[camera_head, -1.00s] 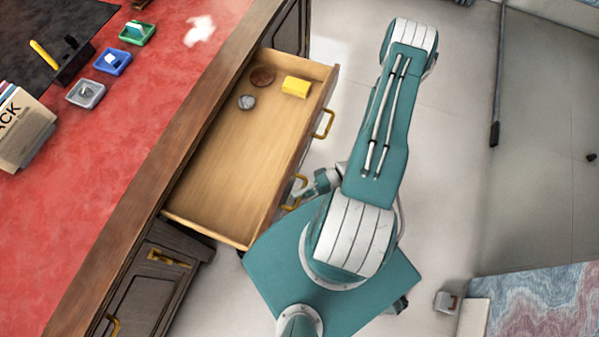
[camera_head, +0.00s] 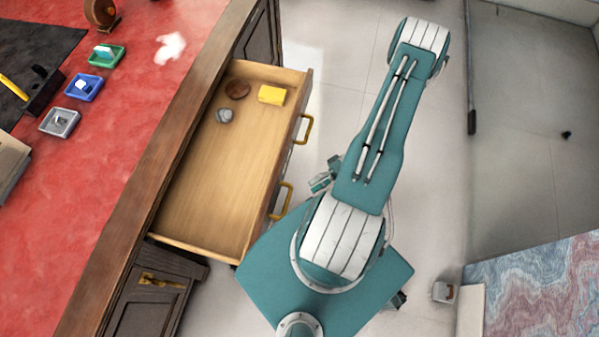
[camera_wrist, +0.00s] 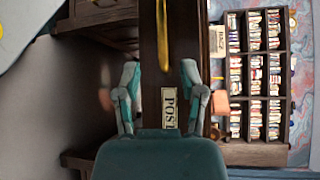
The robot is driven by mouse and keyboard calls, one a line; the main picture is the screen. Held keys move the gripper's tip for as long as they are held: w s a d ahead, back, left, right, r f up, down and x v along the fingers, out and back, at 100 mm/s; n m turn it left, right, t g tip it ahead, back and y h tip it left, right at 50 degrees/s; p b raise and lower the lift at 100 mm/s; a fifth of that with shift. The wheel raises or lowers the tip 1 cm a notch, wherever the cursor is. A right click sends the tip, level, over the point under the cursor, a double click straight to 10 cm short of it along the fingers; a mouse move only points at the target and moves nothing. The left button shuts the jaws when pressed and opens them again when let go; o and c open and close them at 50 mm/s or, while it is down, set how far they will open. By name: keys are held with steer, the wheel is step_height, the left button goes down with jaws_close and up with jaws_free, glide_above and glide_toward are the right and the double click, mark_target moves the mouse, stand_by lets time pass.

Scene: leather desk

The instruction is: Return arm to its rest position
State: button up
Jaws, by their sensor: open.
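My arm is folded over my body in the head view, its upper link reaching toward the top of the picture. My gripper shows in the wrist view (camera_wrist: 159,72), its two fingers spread apart with nothing held between them. In the head view only a small part of the gripper end (camera_head: 322,180) peeks out left of the arm link, right of the open drawer (camera_head: 215,195) and apart from its handles. The rest of the gripper is hidden under the arm there.
The drawer holds a yellow block (camera_head: 272,95), a brown disc (camera_head: 237,89) and a grey lump (camera_head: 225,116). The red-topped desk (camera_head: 110,180) stands left. A gold handle (camera_wrist: 162,35) and a POST label (camera_wrist: 168,107) show in the wrist view.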

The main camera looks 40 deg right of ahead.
steer(key=shift+v, duration=1.2)
steer(key=w+a+r+n+g+h, duration=0.1)
steer(key=w+r+n+g+h, duration=0.3)
steer(key=r, duration=0.6)
steer(key=w+a+r+m+g+h, duration=0.1)
steer(key=w+r+g+h, duration=0.1)
steer(key=w+r+h, duration=0.65)
steer(key=s+a+r+t+h, duration=0.2)
steer(key=a+r, duration=0.4)
steer(key=r, duration=0.5)
steer(key=s+a+r+t+h, duration=0.1)
steer(key=s+a+r+t, duration=0.3)
steer(key=r, duration=0.7)
steer(key=a+t, duration=0.2)
steer(key=shift+a+r+n+t+h, duration=0.25)
steer(key=shift+a+n+t+h, duration=0.1)
steer(key=shift+a+n+t, duration=0.05)
